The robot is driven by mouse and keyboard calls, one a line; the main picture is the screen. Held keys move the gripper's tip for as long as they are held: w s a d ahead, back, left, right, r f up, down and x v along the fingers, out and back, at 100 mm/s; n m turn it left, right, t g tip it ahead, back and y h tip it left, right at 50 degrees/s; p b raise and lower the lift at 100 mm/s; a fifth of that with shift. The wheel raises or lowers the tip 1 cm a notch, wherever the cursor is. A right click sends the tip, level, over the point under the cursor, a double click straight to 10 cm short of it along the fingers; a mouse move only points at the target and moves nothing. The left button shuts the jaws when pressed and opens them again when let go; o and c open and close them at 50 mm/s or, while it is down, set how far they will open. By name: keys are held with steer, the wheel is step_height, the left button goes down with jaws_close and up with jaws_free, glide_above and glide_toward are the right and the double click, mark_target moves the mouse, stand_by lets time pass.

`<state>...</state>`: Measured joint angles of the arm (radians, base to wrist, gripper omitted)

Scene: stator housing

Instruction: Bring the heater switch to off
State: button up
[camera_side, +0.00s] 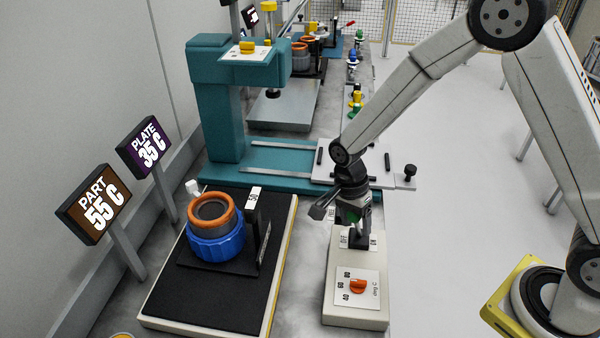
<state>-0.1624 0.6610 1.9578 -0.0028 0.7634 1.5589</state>
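The heater control box (355,313) is a pale box in the lower middle. Its upper panel is the heater switch plate (345,242), with labels that seem to read OFF on the left and ON on the right. My gripper (356,236) points down right over this plate, its dark fingers at the switch. The fingers and wrist hide the switch lever, so I cannot tell its side or whether the fingers touch it. Whether the fingers are open or shut does not show. An orange temperature knob (358,286) sits on the lower panel, marked 40, 60 and 80.
A black hot plate (170,290) lies left of the box, bearing a blue-based part with an orange rim (215,222). Signs read PART 55 C (95,204) and PLATE 35 C (145,147). A teal press (222,110) stands behind. The right bench surface is clear.

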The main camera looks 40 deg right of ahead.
jaws_close()
stand_by(1.2)
